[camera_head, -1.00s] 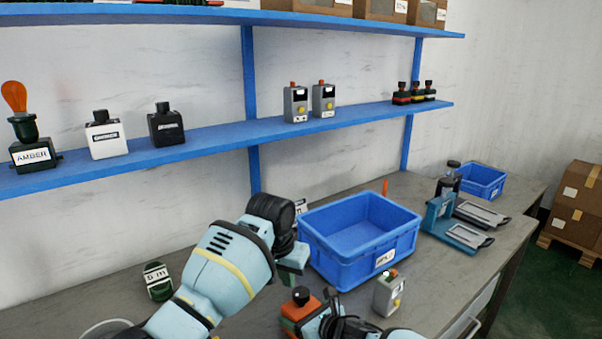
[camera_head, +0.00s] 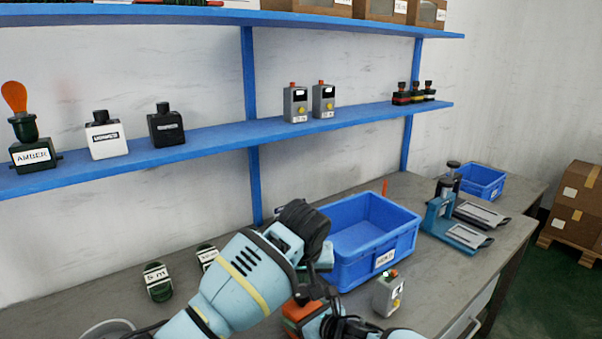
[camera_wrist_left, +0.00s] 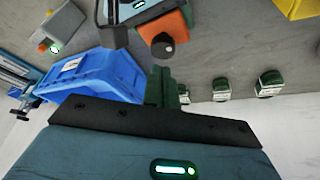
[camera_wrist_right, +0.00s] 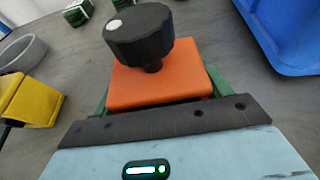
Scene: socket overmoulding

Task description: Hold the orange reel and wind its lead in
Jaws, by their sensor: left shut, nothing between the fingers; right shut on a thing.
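The orange reel (camera_head: 297,314) is low in the middle of the head view, partly hidden by my arms. My right gripper (camera_wrist_right: 158,95) is shut on it, with green fingers along both sides of the orange body. A black knob (camera_wrist_right: 140,35) with a pale dot stands on top of the reel. My left gripper (camera_head: 325,262) is shut and empty, above and beside the reel. In the left wrist view its green fingers (camera_wrist_left: 161,82) point towards the knob (camera_wrist_left: 162,46), close to it; I cannot tell whether they touch. The lead is not clearly visible.
A blue crate (camera_head: 386,265) stands just right of my left gripper. A grey box with a yellow button (camera_head: 388,296) stands in front of it. A blue fixture (camera_head: 462,234) is further right. The shelf (camera_head: 215,136) runs behind.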

